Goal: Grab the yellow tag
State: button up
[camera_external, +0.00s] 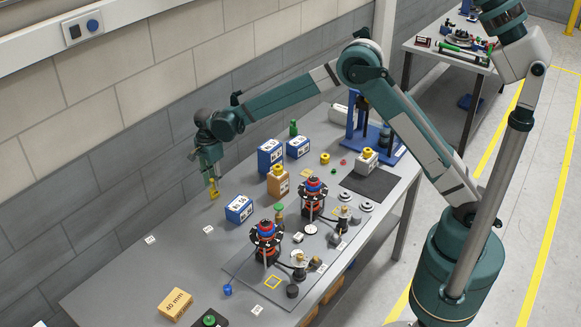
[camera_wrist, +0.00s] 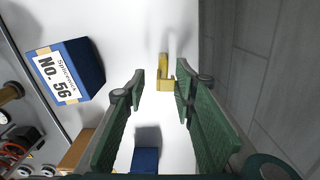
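The yellow tag (camera_external: 214,192) is a small yellow piece just below my gripper (camera_external: 211,179), at the back left of the bench. In the wrist view the tag (camera_wrist: 165,75) looks like a narrow yellow bracket near the tip of the right finger. My gripper (camera_wrist: 160,90) has its two green fingers apart, with a clear gap on the left side of the tag. I cannot tell whether the right finger touches the tag. The tag's lower contact with the bench is not clear.
A blue box labelled No. 56 (camera_wrist: 68,75) stands to the left in the wrist view. A blue box (camera_external: 239,208) is right of the gripper on the grey bench (camera_external: 170,262). The brick wall (camera_external: 130,160) is close behind.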

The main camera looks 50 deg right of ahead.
aim_at(215, 197)
jog(key=shift+f, duration=0.35)
jog(key=shift+f, duration=0.1)
jog(key=shift+w+f, duration=0.15)
jog(key=shift+f, duration=2.35)
grip_shut()
